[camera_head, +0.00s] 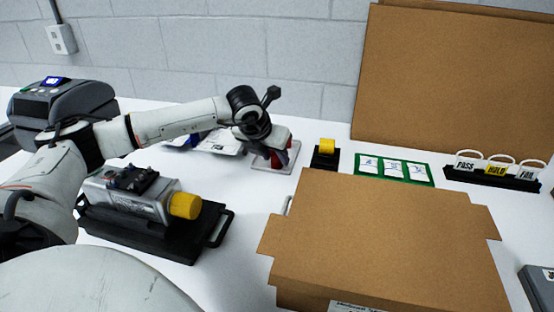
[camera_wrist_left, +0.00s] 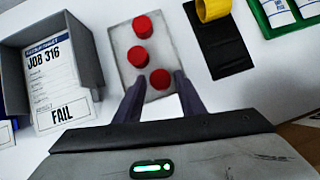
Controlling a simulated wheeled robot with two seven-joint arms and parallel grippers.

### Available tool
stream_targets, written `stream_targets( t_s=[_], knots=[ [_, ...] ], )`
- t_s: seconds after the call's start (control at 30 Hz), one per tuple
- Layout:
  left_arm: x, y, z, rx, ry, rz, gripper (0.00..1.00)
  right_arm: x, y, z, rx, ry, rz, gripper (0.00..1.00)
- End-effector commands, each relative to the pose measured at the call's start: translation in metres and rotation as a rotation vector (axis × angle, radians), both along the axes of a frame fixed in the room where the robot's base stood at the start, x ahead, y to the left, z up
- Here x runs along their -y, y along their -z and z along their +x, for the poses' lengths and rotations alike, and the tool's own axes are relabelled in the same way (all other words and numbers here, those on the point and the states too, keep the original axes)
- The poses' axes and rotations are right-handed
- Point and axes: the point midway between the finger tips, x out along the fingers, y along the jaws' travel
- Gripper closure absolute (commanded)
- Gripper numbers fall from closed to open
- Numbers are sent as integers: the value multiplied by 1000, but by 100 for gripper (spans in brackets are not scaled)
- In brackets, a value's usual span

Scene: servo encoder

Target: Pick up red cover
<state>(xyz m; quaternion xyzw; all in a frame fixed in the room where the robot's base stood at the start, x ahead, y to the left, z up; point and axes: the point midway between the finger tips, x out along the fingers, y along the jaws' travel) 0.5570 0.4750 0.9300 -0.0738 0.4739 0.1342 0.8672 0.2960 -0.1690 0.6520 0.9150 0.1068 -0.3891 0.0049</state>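Three red covers stand on a light grey plate (camera_wrist_left: 122,52) in the left wrist view: a far one (camera_wrist_left: 142,26), a middle one (camera_wrist_left: 138,57) and a near one (camera_wrist_left: 160,79). In the head view, red covers (camera_head: 277,160) show partly behind my left gripper (camera_head: 272,143), on the plate (camera_head: 291,163). In the left wrist view, my left gripper (camera_wrist_left: 160,84) is open, its two dark fingers apart with the near red cover between their tips. I cannot tell whether the fingers touch it. My right gripper is not in view.
A grey bin (camera_wrist_left: 93,58) with a JOB 316 FAIL card stands left of the plate. A yellow roll on a black stand (camera_head: 327,148) and a green card board (camera_head: 395,171) are to the right. A cardboard box (camera_head: 380,235) fills the front right. A motor with yellow cap (camera_head: 185,205) sits left.

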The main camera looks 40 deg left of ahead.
Motion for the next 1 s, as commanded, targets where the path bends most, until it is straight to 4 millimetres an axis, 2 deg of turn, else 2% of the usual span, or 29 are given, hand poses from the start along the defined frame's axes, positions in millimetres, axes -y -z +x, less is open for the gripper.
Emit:
stream_targets(
  t_s=[0.1,0.3,0.5,0.87,1.0],
  knots=[
    [-1,7,3,-1,1,0,64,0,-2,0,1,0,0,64],
    [-1,7,4,0,1,1,64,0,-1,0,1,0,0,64],
    [-1,7,3,0,1,1,95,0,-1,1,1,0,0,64],
    [-1,5,4,1,0,0,95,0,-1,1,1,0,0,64],
    [-2,-9,5,4,-1,1,95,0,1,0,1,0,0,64]
  ],
)
